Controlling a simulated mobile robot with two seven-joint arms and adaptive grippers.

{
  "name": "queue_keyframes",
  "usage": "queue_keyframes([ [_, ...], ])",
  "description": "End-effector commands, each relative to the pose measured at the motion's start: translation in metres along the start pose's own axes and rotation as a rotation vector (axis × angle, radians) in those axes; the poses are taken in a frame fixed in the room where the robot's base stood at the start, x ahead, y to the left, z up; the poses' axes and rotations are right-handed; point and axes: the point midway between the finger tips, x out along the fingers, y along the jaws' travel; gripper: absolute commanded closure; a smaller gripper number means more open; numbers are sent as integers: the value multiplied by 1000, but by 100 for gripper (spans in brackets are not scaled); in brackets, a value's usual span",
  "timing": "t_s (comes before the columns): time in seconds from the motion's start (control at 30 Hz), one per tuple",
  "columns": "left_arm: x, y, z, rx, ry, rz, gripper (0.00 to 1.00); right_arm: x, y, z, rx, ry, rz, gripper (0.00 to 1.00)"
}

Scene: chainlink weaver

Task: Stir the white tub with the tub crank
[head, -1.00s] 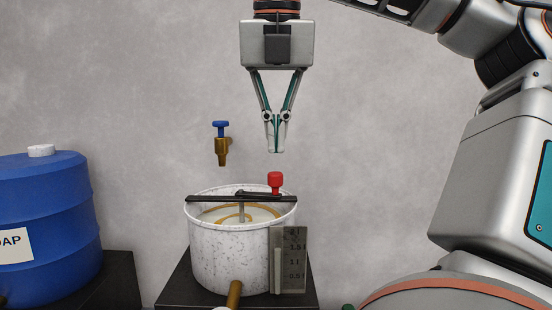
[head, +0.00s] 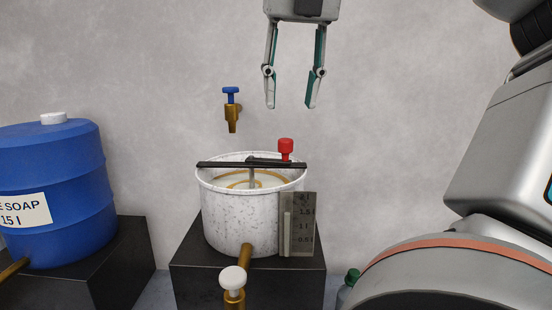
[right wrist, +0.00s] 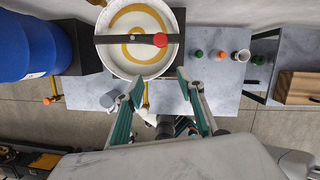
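The white speckled tub (head: 228,222) stands on a black block in the head view, with a white liquid and a tan swirl inside. A dark bar (head: 222,164) spans its rim. The tub crank's red knob (head: 286,150) sits at the right of the rim; its dark arm runs to the tub's middle. My right gripper (head: 291,107) is open and empty above the knob, clear of it. In the right wrist view the red knob (right wrist: 160,40) lies beyond the open fingers (right wrist: 160,85). My left gripper is not in view.
A blue soap drum (head: 55,190) stands left on another black block. A blue-handled brass tap (head: 231,108) is on the wall behind the tub. A level gauge (head: 298,225) and a white-capped brass outlet (head: 234,280) are at the tub's front. Small bottles (right wrist: 221,54) stand to the right.

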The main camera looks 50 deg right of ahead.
Motion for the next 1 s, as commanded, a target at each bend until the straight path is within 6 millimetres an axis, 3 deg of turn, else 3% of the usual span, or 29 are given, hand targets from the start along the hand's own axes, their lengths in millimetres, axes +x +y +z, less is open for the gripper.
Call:
queue_keyframes([
  [0.13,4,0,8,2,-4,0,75,22,-15,21,-238,-57,84,62],
  [0.3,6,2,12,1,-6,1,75,35,-20,35,-393,-105,122,62],
  [0.8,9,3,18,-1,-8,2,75,99,-11,40,-407,-105,123,62],
  [1.0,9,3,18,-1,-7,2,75,110,-10,42,-405,-108,123,62],
])
